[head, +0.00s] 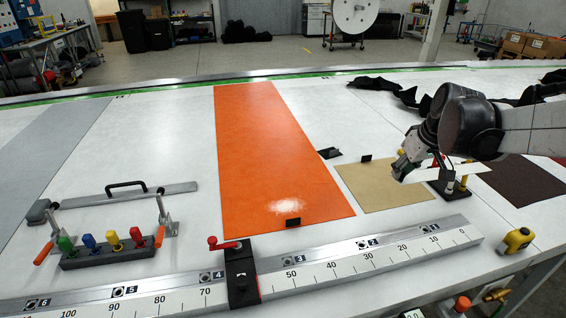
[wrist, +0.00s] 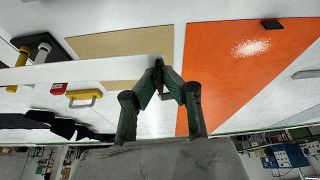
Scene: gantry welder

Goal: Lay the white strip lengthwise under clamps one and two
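The white strip (head: 438,174) is held up over the tan sheet's right side in the head view, its length running left to right. It also shows in the wrist view (wrist: 80,70), reaching left from my fingertips. My gripper (head: 402,170) is shut on the strip's left end; in the wrist view the fingertips (wrist: 162,68) meet at that end. The long ruled bar (head: 340,262) at the front carries numbered marks; mark 1 (head: 430,228) and mark 2 (head: 368,242) are near its right end. No clamp shows clearly at those two marks.
A black block with a red handle (head: 240,272) sits across the bar. An orange sheet (head: 270,150) and tan sheet (head: 385,190) lie flat behind it. A yellow tape measure (head: 516,240) is right of the bar.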

